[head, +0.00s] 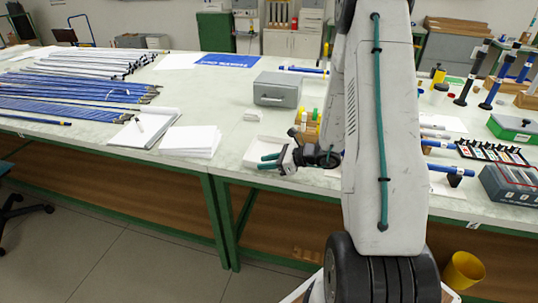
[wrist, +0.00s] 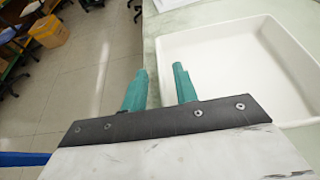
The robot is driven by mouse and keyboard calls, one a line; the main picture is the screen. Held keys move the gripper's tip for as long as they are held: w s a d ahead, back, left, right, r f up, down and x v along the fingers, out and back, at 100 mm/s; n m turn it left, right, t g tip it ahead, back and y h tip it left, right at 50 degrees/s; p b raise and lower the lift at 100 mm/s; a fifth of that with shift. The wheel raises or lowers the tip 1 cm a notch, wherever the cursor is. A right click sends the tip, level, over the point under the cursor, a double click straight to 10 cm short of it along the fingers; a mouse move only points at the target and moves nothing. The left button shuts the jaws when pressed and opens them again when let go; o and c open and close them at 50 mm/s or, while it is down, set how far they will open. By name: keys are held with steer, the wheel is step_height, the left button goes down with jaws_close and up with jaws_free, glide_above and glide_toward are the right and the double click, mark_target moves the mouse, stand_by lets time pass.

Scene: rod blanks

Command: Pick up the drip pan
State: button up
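The drip pan is a shallow white square tray. In the wrist view the drip pan (wrist: 222,62) fills the upper right, its left wall close to the table edge. In the head view the drip pan (head: 260,148) sits near the front edge of the table, partly hidden behind my gripper. My gripper (head: 262,162) has teal fingers, spread apart with nothing between them. In the wrist view my gripper (wrist: 159,70) has its right finger overlapping the pan's near left side and its left finger over the floor beyond the table edge. I cannot tell whether it touches the pan.
A grey metal box (head: 277,89) stands behind the pan. A wooden block with colored bottles (head: 306,123) is close to its right, partly behind my arm. White paper stacks (head: 190,141) and blue rods (head: 75,107) lie to the left. A yellow bin (head: 463,271) stands on the floor.

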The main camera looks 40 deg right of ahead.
jaws_close()
steer(key=shift+r, duration=0.1)
